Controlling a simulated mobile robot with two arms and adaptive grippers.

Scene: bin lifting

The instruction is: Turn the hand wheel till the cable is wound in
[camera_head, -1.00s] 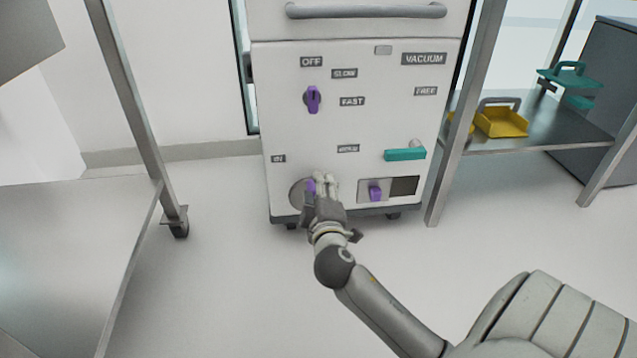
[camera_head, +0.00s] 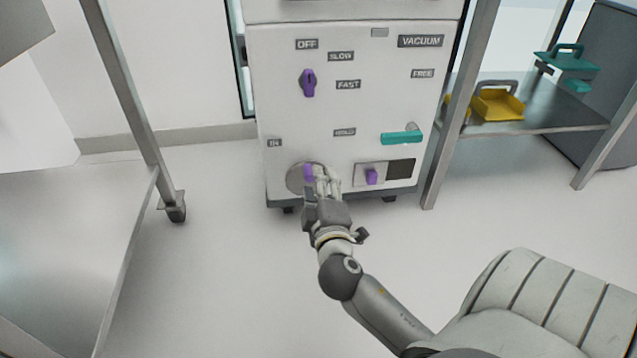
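The hand wheel (camera_head: 295,180) is a grey disc low on the front of a white cabinet, with a purple grip (camera_head: 308,172) near its top right. My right gripper (camera_head: 322,180) is in front of the wheel, with its pale fingers beside and partly over the purple grip. The fingers hide the wheel's right part, and I cannot tell whether they hold the grip. No cable can be made out. My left gripper is not in view.
The cabinet (camera_head: 290,110) also carries a purple selector knob (camera_head: 308,83), a teal lever (camera_head: 402,137) and a small purple switch (camera_head: 372,177) right of the wheel. Metal tables flank it. A yellow tray (camera_head: 498,106) is on the right shelf. The floor in front is clear.

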